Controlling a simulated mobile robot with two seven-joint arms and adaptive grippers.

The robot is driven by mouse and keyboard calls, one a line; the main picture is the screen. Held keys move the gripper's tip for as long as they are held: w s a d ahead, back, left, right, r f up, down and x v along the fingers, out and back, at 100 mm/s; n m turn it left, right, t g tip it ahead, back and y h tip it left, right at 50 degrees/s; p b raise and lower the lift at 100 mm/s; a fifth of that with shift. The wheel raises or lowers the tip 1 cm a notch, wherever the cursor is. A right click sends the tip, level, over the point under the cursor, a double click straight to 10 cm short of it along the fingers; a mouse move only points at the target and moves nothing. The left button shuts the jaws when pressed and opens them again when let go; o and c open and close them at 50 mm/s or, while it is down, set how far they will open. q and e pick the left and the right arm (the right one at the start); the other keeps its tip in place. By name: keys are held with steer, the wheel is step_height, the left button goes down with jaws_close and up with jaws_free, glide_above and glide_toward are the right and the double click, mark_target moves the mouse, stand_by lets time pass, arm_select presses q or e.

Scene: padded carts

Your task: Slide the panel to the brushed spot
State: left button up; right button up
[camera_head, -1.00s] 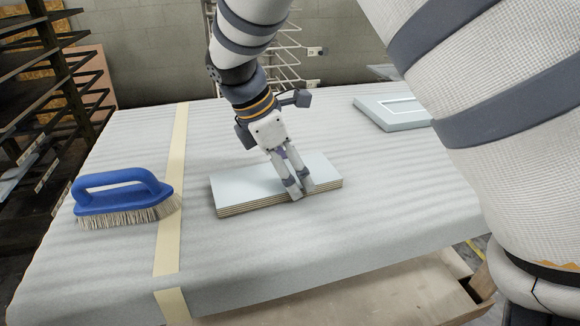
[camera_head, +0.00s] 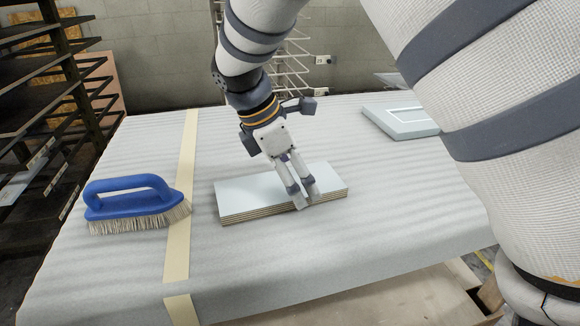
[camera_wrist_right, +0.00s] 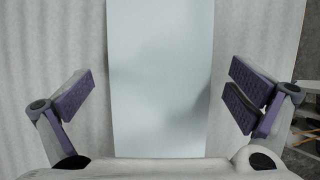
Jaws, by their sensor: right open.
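The panel (camera_head: 245,193) is a flat board with a pale blue-grey top and layered wood edges. It lies on the padded cart top (camera_head: 370,205), right of a cream tape strip (camera_head: 181,215). A blue-handled brush (camera_head: 128,203) stands bristles down left of the tape; no separate brushed mark is clear. My right gripper (camera_head: 305,197) points down at the panel's right half, with fingertips by its near edge. In the right wrist view, the panel (camera_wrist_right: 160,75) runs between the spread, open fingers (camera_wrist_right: 160,98), with gaps on both sides. My left gripper is out of view.
A framed pale panel (camera_head: 402,121) lies at the cart's back right. A dark rack (camera_head: 50,100) stands at the left and a wire rack (camera_head: 292,70) behind the cart. The padding between panel and tape is clear.

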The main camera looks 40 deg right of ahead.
mark_target(271, 187)
steer(key=v, duration=1.1)
steer(key=shift+r, duration=0.4)
steer(key=shift+a, duration=0.1)
